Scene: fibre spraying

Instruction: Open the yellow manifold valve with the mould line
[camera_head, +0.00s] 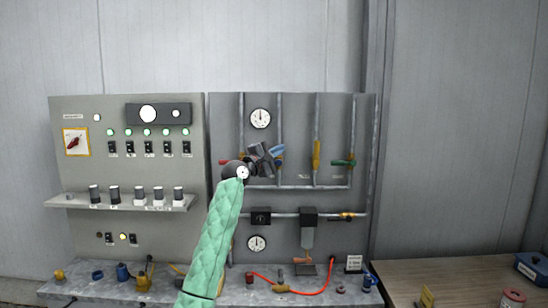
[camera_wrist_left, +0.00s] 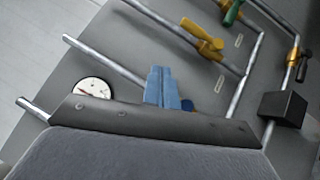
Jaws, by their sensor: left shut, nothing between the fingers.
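The yellow manifold valve (camera_head: 316,154) is on a vertical pipe of the right panel, between my left gripper and the green valve. Its handle looks roughly in line with that pipe. The yellow valve also shows in the left wrist view (camera_wrist_left: 203,38), up and right of my fingers. My left gripper (camera_head: 277,150) is in front of the manifold, left of the yellow valve and apart from it. Its pale blue fingers (camera_wrist_left: 163,88) are shut and empty. My right gripper is not in view.
A green valve (camera_head: 343,162) is right of the yellow one; a red valve (camera_head: 226,162) is left of my gripper. A blue part (camera_wrist_left: 187,105) is partly hidden behind my fingers. Gauges and a filter unit (camera_head: 308,230) are on the panel. A cluttered bench (camera_head: 95,292) is below.

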